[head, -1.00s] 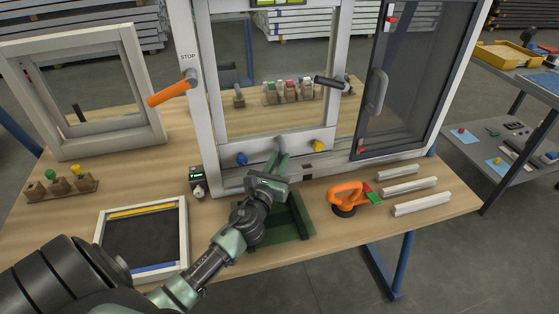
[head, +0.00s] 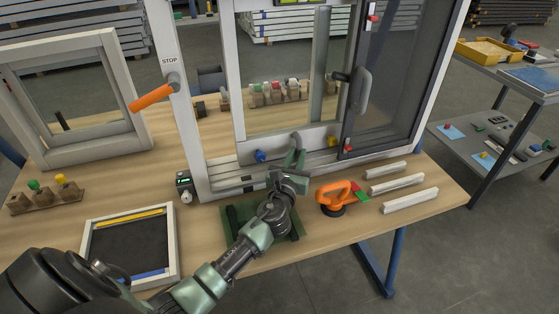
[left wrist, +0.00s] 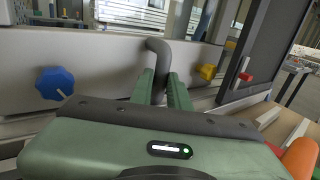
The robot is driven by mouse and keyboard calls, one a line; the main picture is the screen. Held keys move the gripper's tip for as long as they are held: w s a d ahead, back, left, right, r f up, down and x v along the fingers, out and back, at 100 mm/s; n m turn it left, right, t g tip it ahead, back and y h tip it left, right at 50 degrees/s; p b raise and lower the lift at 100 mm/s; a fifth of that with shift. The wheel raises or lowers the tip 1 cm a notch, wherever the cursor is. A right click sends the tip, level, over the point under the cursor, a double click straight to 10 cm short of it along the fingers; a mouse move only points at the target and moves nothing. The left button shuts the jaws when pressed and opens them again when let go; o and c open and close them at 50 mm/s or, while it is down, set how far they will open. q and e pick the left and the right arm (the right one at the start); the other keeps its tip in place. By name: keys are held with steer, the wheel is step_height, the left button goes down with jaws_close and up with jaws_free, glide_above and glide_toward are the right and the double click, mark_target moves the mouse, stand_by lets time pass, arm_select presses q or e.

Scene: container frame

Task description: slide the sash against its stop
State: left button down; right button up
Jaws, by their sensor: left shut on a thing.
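The white sash (head: 285,146) stands in the container frame (head: 186,130), with a blue knob (head: 260,156) and a yellow knob (left wrist: 207,71) on its bottom rail. A gap shows between the sash's left edge and the left post, which carries a STOP label (head: 170,60) and an orange lever (head: 152,97). Its right side is close to or behind the dark mesh panel (head: 392,80); contact there cannot be told. My left gripper (head: 293,158) is shut on the sash's grey bent handle (left wrist: 157,50), between the two knobs. My right gripper is not in view.
The mesh panel has a grey handle (head: 361,90) and red catches (head: 346,142). A green tray (head: 237,222) lies below my wrist. An orange suction lifter (head: 335,199) and white bars (head: 410,201) lie to the right. A small screen frame (head: 172,240) lies to the left.

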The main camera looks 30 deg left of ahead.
arm_select(q)
steer(key=shift+d, duration=0.15)
steer(key=c, duration=1.3)
jaws_free()
steer(key=shift+c, duration=0.2)
steer(key=shift+s, duration=0.1)
steer(key=v, duration=0.7)
steer(key=shift+s, duration=0.35)
